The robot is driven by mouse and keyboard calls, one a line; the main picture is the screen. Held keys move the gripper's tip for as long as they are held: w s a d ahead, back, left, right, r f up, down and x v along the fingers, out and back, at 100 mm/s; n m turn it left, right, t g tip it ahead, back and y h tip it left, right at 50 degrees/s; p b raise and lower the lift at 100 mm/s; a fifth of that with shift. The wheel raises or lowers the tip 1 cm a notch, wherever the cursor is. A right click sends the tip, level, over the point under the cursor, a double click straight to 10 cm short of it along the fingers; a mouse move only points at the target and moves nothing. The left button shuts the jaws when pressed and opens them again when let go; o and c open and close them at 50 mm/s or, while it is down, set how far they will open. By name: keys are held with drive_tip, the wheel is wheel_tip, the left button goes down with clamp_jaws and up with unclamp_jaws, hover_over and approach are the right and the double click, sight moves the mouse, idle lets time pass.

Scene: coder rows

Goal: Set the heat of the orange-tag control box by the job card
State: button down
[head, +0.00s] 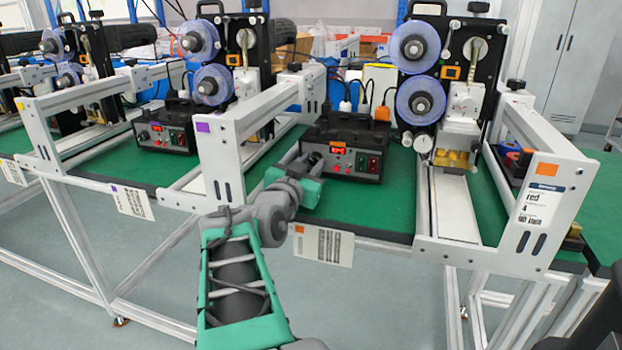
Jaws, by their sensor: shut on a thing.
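The orange-tag control box (370,162) is a black box on the green bench top, with a lit red display (338,151) and an orange tag (337,143). The digits are too small to read. My gripper (316,158) is at the left of its front face, shut on what looks like the heat knob, which its jaws hide. A white card (325,243) with an orange square hangs at the bench's front edge below; its print is unreadable. Another card (540,204), on the right frame under an orange square, shows "red" and "4" among small print.
A purple-tag control box (166,137) stands to the left, with a purple-marked card (133,203) below. A coder with blue reels (421,101) stands behind to the right. White frame posts (211,157) flank my gripper on the left.

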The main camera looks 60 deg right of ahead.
drive_tip(key=m+b, duration=0.1)
drive_tip(key=b, duration=0.1)
drive_tip(key=m+b, duration=0.1)
drive_tip(key=b, duration=0.1)
drive_tip(key=shift+f+m, duration=0.25)
drive_tip(key=shift+m, duration=0.05)
drive_tip(key=shift+r+m+b, duration=0.15)
drive_tip(key=shift+m+b, duration=0.45)
drive_tip(key=shift+b, duration=0.1)
drive_tip(key=shift+r, duration=0.1)
drive_tip(key=c, duration=1.4)
unclamp_jaws()
drive_tip(key=shift+c, duration=0.2)
drive_tip(key=shift+r, duration=0.1)
